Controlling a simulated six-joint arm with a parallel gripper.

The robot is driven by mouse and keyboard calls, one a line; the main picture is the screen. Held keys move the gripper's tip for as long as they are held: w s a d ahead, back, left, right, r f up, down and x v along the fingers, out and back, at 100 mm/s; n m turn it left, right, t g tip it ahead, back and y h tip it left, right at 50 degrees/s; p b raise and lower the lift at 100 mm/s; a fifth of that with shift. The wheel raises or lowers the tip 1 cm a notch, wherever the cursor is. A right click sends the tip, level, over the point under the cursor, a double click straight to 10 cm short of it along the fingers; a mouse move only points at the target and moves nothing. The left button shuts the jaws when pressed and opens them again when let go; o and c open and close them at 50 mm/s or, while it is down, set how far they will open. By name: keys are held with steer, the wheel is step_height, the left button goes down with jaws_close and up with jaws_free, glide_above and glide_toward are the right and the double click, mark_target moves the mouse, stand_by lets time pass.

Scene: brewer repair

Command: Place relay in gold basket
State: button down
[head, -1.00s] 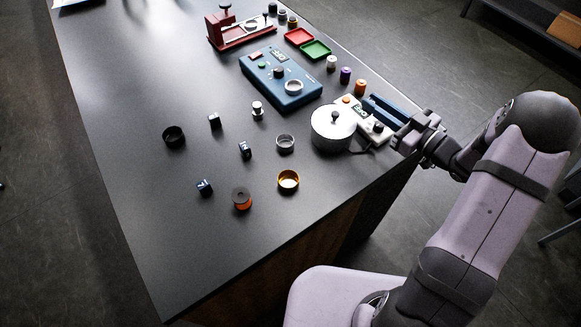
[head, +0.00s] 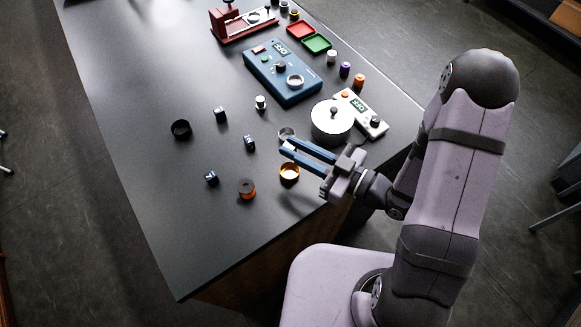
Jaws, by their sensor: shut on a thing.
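The gold basket (head: 289,173), a small open round cup with a gold inside, stands on the dark table near the front right. My gripper (head: 286,146), with two long blue fingers, reaches in from the right. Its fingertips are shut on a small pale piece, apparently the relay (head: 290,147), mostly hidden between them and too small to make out. The tips are just behind the gold basket in the picture, by the silver basket (head: 286,133), which the fingers partly cover.
Small dark cubes (head: 249,142), a black ring (head: 181,129) and an orange-black spool (head: 247,189) stand to the left. A blue device (head: 282,76) is farther back. The front left tabletop is clear.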

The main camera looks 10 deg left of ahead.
step_height(320, 180, down, 5)
steer(key=shift+r+b, duration=0.1)
steer(key=shift+b, duration=0.35)
steer(key=shift+f, duration=0.7)
steer(key=shift+f+p, duration=0.35)
steer(key=shift+f, duration=1.55)
steer(key=shift+f, duration=0.2)
steer(key=c, duration=1.7)
jaws_free()
steer(key=shift+o, duration=0.2)
steer(key=shift+d+r, duration=0.1)
steer(key=shift+r, duration=0.1)
